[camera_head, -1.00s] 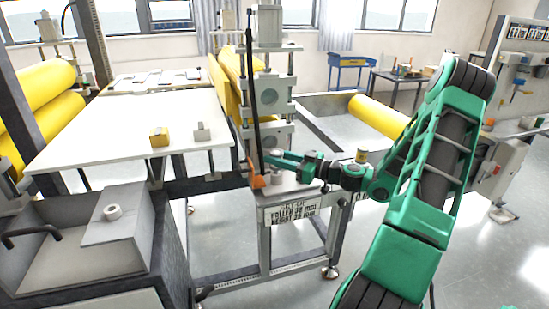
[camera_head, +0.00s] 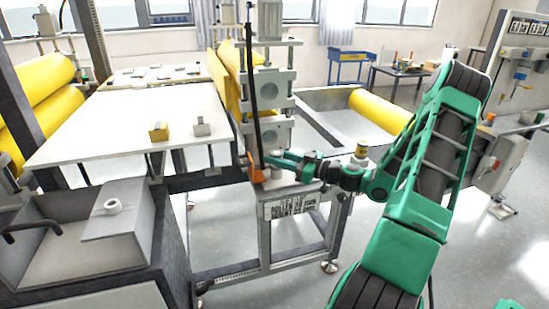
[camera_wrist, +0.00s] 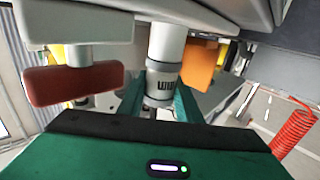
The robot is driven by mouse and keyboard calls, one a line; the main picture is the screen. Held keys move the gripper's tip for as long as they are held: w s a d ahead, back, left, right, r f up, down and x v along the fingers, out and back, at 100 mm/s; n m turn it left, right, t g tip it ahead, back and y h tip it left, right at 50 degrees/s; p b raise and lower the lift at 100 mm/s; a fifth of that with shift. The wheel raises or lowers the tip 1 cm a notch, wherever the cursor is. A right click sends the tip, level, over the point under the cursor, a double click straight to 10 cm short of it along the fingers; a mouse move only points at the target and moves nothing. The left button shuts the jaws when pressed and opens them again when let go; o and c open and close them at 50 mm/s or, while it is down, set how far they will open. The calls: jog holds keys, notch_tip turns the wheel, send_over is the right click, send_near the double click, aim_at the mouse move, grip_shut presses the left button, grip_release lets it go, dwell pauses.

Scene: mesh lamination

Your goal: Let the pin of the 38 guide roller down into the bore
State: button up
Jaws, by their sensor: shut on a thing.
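My gripper (camera_head: 268,160) reaches left over the front ledge of the roller machine, beside an orange part (camera_head: 256,176). In the wrist view my gripper (camera_wrist: 158,104) has its two green fingers closed on a grey cylinder with dark marks (camera_wrist: 161,84), which I take to be the 38 guide roller. The roller stands roughly upright between the fingers, with a pale cylindrical section above the marked band. Its lower end is mostly hidden behind the gripper body. I cannot make out the pin or the bore, nor whether they touch.
A dark red block (camera_wrist: 78,83) is close left of the fingers in the wrist view, and an orange part (camera_wrist: 200,62) is at right. A black upright rod (camera_head: 253,85) stands near the gripper. A white table (camera_head: 95,125) is at left.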

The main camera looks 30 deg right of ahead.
jog(key=o, duration=1.2)
jog(key=v, duration=1)
jog(key=shift+s+d, duration=0.2)
jog(key=shift+s, duration=0.1)
jog(key=shift+s, duration=0.1)
